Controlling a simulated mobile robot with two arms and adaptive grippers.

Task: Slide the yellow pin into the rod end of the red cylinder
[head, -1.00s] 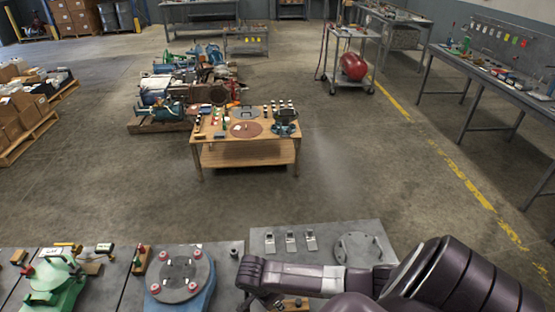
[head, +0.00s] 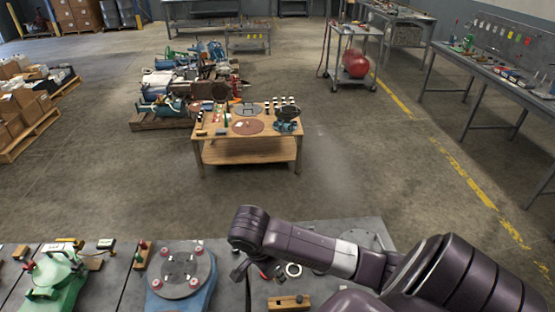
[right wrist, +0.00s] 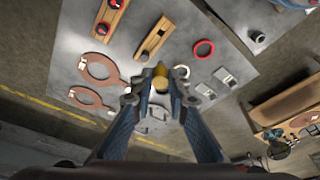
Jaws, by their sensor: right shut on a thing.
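My right gripper (right wrist: 160,88) is shut on a yellow pin (right wrist: 160,72) in the right wrist view, above a grey metal table. The pin sits between the fingertips, apart from the blocks on the table. In the head view my right arm crosses the table and the dark gripper (head: 239,270) shows small below its wrist; the pin cannot be made out there. I cannot identify the red cylinder or its rod end with certainty. My left gripper is not in view.
The grey table (right wrist: 180,20) carries wooden blocks (right wrist: 155,38), a red ring (right wrist: 203,48), brown tabbed rings (right wrist: 98,66) and steel brackets (right wrist: 205,88). In the head view a blue fixture with a round plate (head: 182,275) and a green fixture (head: 60,275) stand left.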

